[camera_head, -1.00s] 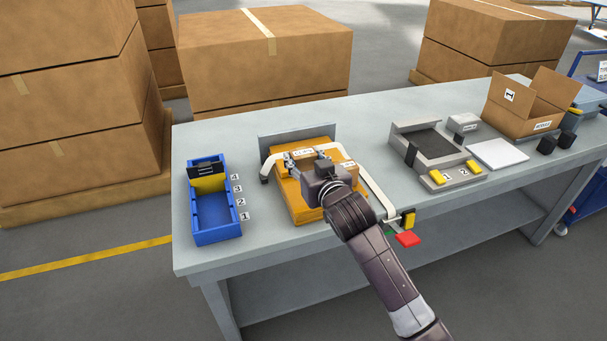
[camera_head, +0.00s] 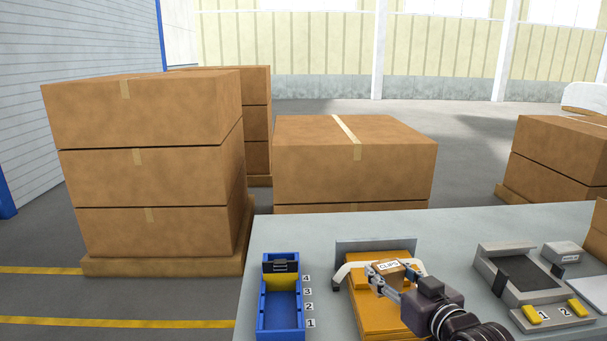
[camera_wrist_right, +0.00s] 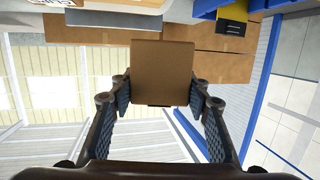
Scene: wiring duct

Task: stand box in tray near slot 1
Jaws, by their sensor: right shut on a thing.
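A small brown box (camera_head: 391,271) with a white CLIPS label is gripped between the fingers of my right gripper (camera_head: 390,275), over the orange block. In the right wrist view the box (camera_wrist_right: 162,72) fills the space between the two fingers (camera_wrist_right: 160,100), its plain brown side facing the camera. The blue tray (camera_head: 282,337) stands to the left of the gripper. Numbers 1 to 4 run along its right side, with 1 nearest. A yellow piece (camera_head: 281,282) and a black piece (camera_head: 281,265) sit at its far end; the floor by slot 1 looks empty. My left gripper is out of view.
The orange block (camera_head: 375,318) lies under my right gripper, with a grey upright plate (camera_head: 390,246) behind it. A grey fixture (camera_head: 518,277) with yellow parts stands to the right. Bare table lies between tray and block. Cardboard stacks (camera_head: 150,170) stand behind the table.

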